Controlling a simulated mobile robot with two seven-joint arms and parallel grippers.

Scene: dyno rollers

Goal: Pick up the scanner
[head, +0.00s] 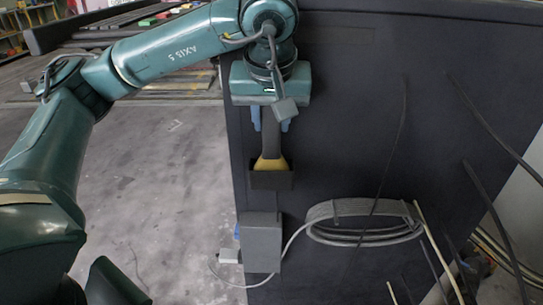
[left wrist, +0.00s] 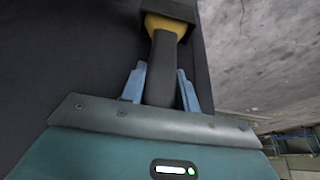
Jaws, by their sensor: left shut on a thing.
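The scanner (head: 271,163) has a dark handle and a yellow part near its dark, box-like head. It also shows in the left wrist view (left wrist: 165,62), with its handle running between the fingers. My left gripper (head: 272,127) has blue fingers on both sides of the handle and is shut on it. The scanner's head end points toward the bottom of the head view. I cannot tell whether the scanner touches the dark surface (head: 340,130) behind it. My right gripper is not in view.
A grey box (head: 261,243) stands just below the scanner in the head view. A coiled grey cable (head: 365,222) lies to its right, with thin dark and yellow rods nearby. Concrete floor (head: 165,175) is open on the left. Rollers (head: 130,25) are at the upper left.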

